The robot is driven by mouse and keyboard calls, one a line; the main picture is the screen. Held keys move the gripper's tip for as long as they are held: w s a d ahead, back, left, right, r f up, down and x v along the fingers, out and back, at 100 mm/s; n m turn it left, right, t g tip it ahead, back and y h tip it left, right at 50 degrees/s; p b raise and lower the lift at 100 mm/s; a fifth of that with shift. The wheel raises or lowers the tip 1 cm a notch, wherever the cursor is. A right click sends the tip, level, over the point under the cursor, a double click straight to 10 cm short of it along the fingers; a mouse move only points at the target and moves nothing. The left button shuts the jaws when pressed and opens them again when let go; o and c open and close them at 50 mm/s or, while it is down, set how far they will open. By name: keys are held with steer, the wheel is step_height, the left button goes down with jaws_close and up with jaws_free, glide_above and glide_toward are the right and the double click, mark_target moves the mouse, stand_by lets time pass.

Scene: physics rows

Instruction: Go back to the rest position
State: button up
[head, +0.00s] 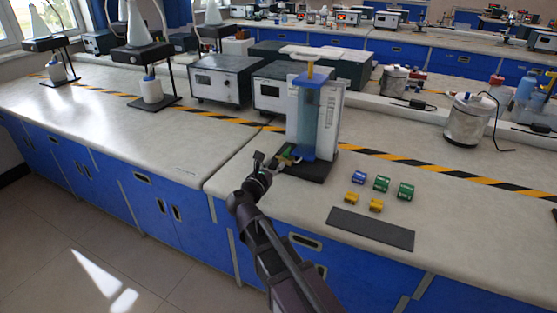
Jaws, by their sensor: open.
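My gripper (271,162) is at the end of my dark arm, which reaches up from the bottom of the head view. It is open, over the front edge area of the bench, at the left side of a dark base plate (318,171). A tall blue translucent column (308,118) stands upright on this plate. Nothing is clearly seen held between the fingers.
Several small blue, green and yellow blocks (381,184) lie right of the plate. A flat dark grey mat (370,229) lies in front of them. Grey instrument boxes (226,80) stand behind. The bench top (115,115) to the left is mostly clear.

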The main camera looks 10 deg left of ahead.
steer(key=shift+s+a, duration=0.15)
steer(key=shift+s, duration=0.2)
